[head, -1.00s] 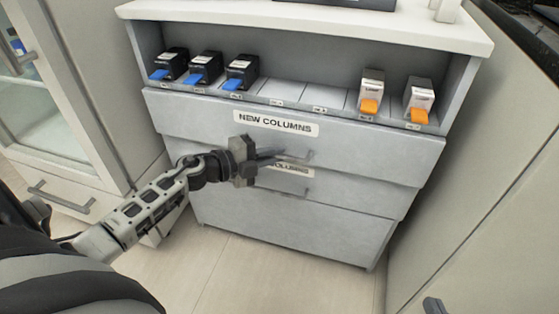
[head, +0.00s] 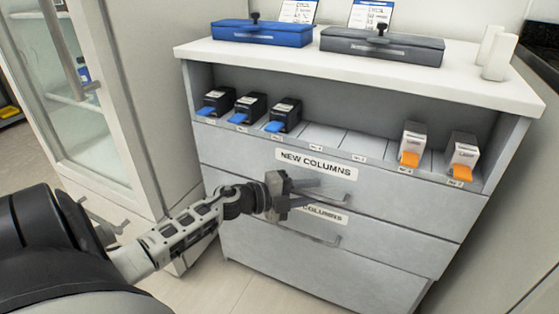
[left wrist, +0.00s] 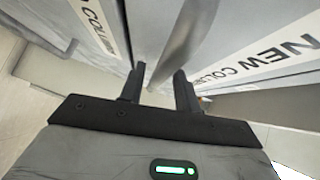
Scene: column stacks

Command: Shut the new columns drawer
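The new columns drawer (head: 400,192) is the top drawer of the grey cabinet, under the open shelf. Its front looks flush or nearly so; I cannot tell whether a small gap is left. Its label (head: 313,162) reads NEW COLUMNS, and the label also shows in the left wrist view (left wrist: 270,55). My left gripper (head: 305,191) is open in front of this drawer, near its handle (head: 343,200). In the left wrist view a grey bar (left wrist: 185,40) lies just beyond the spread fingers (left wrist: 158,88); contact is unclear. My right gripper is out of view.
A second drawer (head: 390,245) with a partly hidden label sits below. Black cartridges (head: 247,107) with blue tabs and white ones (head: 412,143) with orange tabs stand on the shelf. A blue case (head: 262,33) and a grey case (head: 381,46) lie on top. A glass-door cabinet (head: 95,120) stands left.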

